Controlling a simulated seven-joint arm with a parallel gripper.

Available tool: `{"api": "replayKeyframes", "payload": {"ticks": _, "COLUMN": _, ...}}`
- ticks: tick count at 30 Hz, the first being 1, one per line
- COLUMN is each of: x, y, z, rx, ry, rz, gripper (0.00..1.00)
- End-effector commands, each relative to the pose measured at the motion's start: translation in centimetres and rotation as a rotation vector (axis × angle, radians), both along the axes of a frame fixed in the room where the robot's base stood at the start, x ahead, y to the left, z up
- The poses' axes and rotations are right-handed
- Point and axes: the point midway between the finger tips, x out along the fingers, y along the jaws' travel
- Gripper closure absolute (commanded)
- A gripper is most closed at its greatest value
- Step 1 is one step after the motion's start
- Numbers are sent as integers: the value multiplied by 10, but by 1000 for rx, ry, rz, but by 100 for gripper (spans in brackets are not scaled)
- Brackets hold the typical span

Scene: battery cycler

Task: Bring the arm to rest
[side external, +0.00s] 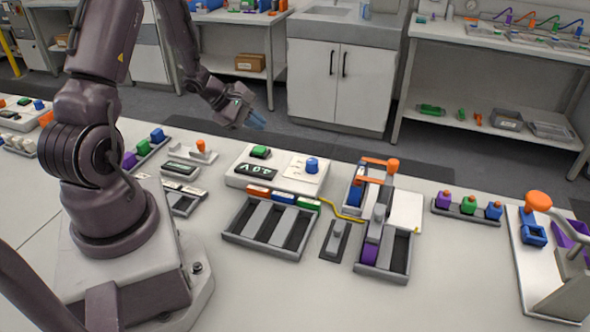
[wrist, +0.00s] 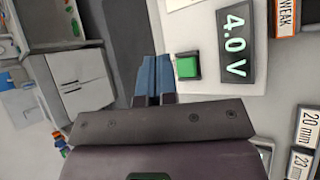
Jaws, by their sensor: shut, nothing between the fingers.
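My gripper (side external: 256,122) is raised in the air above the back edge of the bench, behind and left of the battery cycler (side external: 235,180). Its blue fingertips are together and hold nothing. In the wrist view the blue fingers (wrist: 154,75) sit side by side, just left of the cycler's green button (wrist: 187,67) in the picture. The cycler's display (wrist: 236,44) reads 4.0 V. A blue knob (side external: 312,165) stands on the right part of the cycler. The gripper looks clear of the cycler.
A divided grey tray (side external: 226,232) lies in front of the cycler. An orange-topped fixture (side external: 378,162) with a yellow cable stands to its right. A rack of coloured blocks (side external: 466,219) and a press (side external: 572,270) are further right. Air around the gripper is free.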

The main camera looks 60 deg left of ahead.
Motion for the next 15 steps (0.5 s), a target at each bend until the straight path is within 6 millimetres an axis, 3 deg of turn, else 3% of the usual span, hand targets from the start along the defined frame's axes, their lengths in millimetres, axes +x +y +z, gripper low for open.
{"api": "replayKeyframes", "payload": {"ticks": 2, "x": -9, "y": -16, "z": -1, "rx": -12, "ry": 31, "rz": -87, "gripper": 100}}
{"api": "replayKeyframes", "payload": {"ticks": 5, "x": -15, "y": -44, "z": 17, "rx": 18, "ry": 54, "rz": -270, "gripper": 100}}
{"api": "replayKeyframes", "payload": {"ticks": 11, "x": -31, "y": -114, "z": 75, "rx": 204, "ry": 96, "rz": -762, "gripper": 100}}
{"api": "replayKeyframes", "payload": {"ticks": 15, "x": -52, "y": -153, "z": 112, "rx": 410, "ry": 131, "rz": -1094, "gripper": 100}}
